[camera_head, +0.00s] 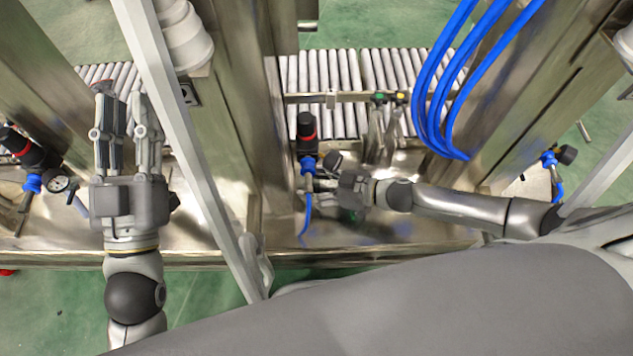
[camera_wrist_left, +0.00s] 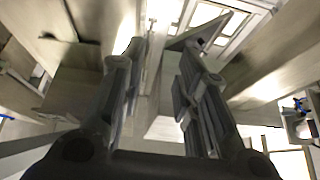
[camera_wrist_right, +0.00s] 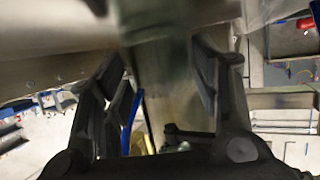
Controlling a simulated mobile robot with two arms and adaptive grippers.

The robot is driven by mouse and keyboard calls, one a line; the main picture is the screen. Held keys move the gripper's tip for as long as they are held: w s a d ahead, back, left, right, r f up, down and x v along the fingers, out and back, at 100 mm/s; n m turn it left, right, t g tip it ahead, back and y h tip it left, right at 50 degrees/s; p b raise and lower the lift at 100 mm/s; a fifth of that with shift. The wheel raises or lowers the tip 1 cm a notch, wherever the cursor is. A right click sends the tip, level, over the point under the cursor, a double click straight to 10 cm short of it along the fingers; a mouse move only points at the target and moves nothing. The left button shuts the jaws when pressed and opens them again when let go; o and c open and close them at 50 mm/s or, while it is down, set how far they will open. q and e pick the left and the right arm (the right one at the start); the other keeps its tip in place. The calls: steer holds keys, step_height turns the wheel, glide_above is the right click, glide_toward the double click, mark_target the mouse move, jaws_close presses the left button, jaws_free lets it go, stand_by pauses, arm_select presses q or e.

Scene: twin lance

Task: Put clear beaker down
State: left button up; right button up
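I cannot make out a clear beaker with certainty in any view. My left gripper (camera_head: 128,105) points away from me at the left of the head view. Its fingers are apart, and in the left wrist view (camera_wrist_left: 160,60) I see nothing held between them. My right gripper (camera_head: 320,175) points left, low over the metal bench by a blue-fitted valve. In the right wrist view (camera_wrist_right: 165,85) its fingers are apart. A blurred grey-green band shows between and behind them; I cannot tell whether it is glass or metal.
A metal bench ledge (camera_head: 400,232) runs across the front. A black-and-red valve (camera_head: 306,130) stands beside my right gripper, another (camera_head: 25,148) at the far left. Roller conveyor (camera_head: 335,75) lies behind. Steel posts and blue hoses (camera_head: 430,95) stand close to the arms.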

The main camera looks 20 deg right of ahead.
steer(key=shift+o, duration=0.5)
steer(key=shift+r, duration=0.1)
steer(key=shift+r, duration=0.2)
steer(key=p+v, duration=0.1)
steer(key=v, duration=0.4)
steer(key=shift+s+d+p, duration=0.15)
steer(key=shift+s+p, duration=0.05)
steer(key=shift+p, duration=0.2)
steer(key=p+v, duration=0.1)
steer(key=v, duration=0.4)
steer(key=shift+d+r, duration=0.15)
arm_select(q)
steer(key=a+f+g+y, duration=0.3)
steer(key=f+g, duration=0.6)
steer(key=f, duration=0.5)
steer(key=shift+f+n+p, duration=0.3)
steer(key=shift+f, duration=0.1)
arm_select(e)
steer(key=shift+s+d+r, duration=0.2)
steer(key=shift+s+d, duration=0.15)
steer(key=shift+d, duration=0.05)
arm_select(q)
steer(key=shift+w, duration=0.1)
steer(key=shift+d+r, duration=0.2)
steer(key=shift+d, duration=0.2)
